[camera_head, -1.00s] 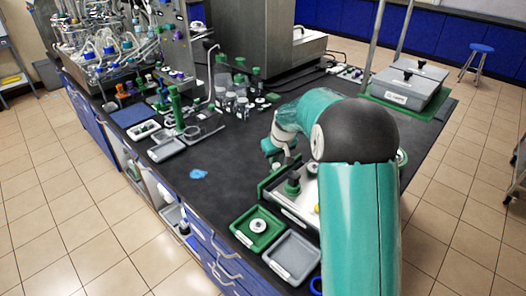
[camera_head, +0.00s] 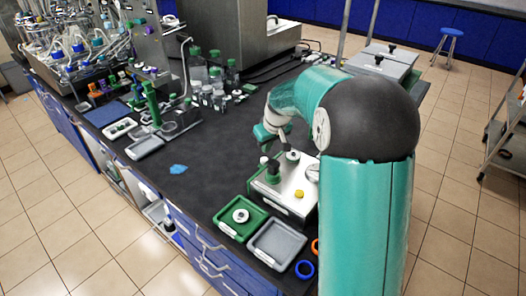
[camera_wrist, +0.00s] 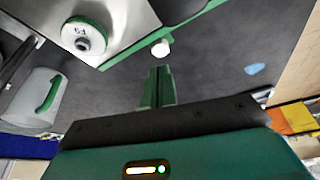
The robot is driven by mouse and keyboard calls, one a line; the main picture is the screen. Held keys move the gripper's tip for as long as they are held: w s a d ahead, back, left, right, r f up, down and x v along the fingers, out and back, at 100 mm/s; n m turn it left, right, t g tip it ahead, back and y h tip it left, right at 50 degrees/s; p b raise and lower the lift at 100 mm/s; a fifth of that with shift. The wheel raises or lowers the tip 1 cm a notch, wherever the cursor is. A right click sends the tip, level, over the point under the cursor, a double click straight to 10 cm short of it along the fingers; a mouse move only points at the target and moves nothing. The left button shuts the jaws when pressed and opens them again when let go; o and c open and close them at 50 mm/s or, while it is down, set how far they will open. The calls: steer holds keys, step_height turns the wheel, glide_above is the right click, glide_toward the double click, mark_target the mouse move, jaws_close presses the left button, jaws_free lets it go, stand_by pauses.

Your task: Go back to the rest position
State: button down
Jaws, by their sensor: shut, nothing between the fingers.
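My gripper (camera_head: 268,143) is at the back left of a steel-topped device (camera_head: 296,200) on the dark bench; my arm partly covers both. In the wrist view my green fingers (camera_wrist: 158,84) are together, with nothing between them. They point toward the device edge, where a white cap (camera_wrist: 160,48) shows just beyond the tips. I cannot tell the height of the gripper above the bench. A round white part with a green ring (camera_wrist: 83,38) sits on the device's steel top.
A green tray (camera_head: 225,229) with a round white part and an empty grey tray (camera_head: 277,246) lie at the front edge. Rings (camera_head: 304,269) lie beside them. A blue patch (camera_head: 178,169) lies on open bench. Bottles (camera_head: 198,72) and a green-capped stand (camera_head: 152,104) stand behind.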

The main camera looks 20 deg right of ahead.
steer(key=s+a+r, duration=0.3)
steer(key=s+r, duration=0.6)
steer(key=r, duration=0.3)
steer(key=s+a+m+t+h, duration=0.1)
steer(key=s+a+m+t, duration=0.1)
steer(key=s, duration=2.1)
steer(key=shift+a+m, duration=0.6)
steer(key=shift+a, duration=0.6)
steer(key=shift+s, duration=0.15)
